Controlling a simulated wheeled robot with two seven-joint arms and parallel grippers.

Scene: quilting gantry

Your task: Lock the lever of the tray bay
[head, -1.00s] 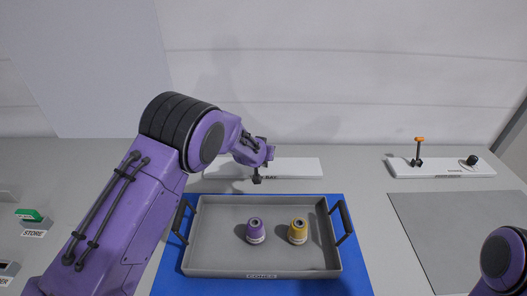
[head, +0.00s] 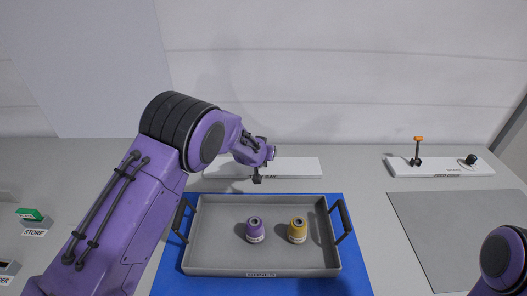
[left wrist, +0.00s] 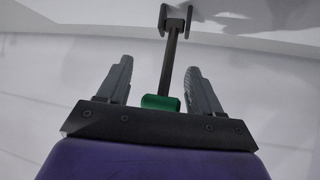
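The tray bay is a white plate (head: 300,167) marked BAY, behind the grey tray (head: 262,267). My left gripper (head: 268,153) is over the left part of this plate and hides the lever in the head view. In the left wrist view the lever has a dark shaft (left wrist: 174,65), a green grip (left wrist: 161,103) and a dark bracket (left wrist: 176,19) at its far end. The green grip sits between the two spread fingers of my left gripper (left wrist: 160,85), with gaps on both sides. My right gripper is out of view; only part of my right arm shows.
The tray holds a purple cone (head: 255,230) and a yellow cone (head: 297,230) on a blue mat (head: 352,275). A green-topped STORE fixture (head: 31,215) stands left.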

